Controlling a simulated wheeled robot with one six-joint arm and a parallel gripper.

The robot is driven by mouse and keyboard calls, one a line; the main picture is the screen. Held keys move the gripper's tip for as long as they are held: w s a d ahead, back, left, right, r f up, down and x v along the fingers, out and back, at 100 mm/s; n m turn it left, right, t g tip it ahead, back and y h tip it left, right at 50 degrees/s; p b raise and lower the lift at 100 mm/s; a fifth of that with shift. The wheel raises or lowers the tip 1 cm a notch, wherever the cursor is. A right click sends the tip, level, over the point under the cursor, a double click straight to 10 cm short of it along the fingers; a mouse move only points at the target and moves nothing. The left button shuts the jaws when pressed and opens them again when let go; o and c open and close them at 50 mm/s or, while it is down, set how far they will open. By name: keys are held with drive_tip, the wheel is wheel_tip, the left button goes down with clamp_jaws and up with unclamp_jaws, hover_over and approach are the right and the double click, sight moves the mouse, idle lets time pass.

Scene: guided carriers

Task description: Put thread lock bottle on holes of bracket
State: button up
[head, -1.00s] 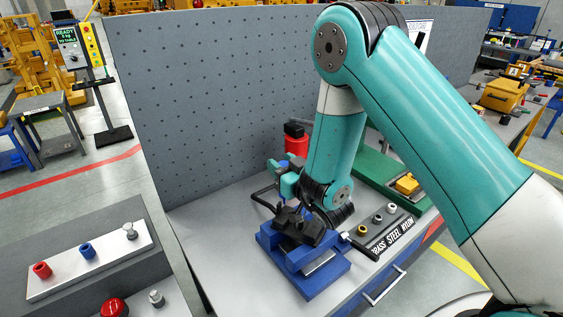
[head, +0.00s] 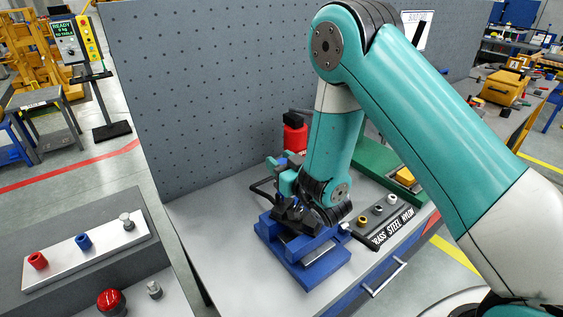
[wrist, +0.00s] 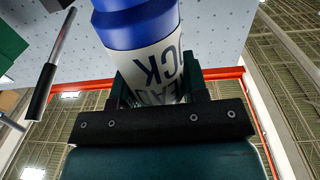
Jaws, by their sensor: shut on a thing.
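In the wrist view, my gripper (wrist: 153,88) is shut on the thread lock bottle (wrist: 142,28), a blue and white bottle with dark lettering on its white label. The bottle stands out beyond the fingers, and its far end is cut off by the top edge. In the head view, my arm's dark wrist is low over the blue vise (head: 312,272) and covers part of it. The bottle cannot be made out there. I cannot clearly tell the bracket or its holes; dark parts at the vise are mixed with my wrist.
A red bottle with a black cap (head: 295,134) stands behind my wrist by the grey pegboard (head: 220,90). A dark strip with several small fittings (head: 378,222) lies right of the vise. The bench top (head: 220,225) left of the vise is clear.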

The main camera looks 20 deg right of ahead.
drive_tip(key=shift+f+b, duration=0.6)
drive_tip(key=shift+b, duration=0.2)
idle(2.7)
drive_tip(key=shift+r+p, duration=2.85)
drive_tip(key=shift+r, duration=0.7)
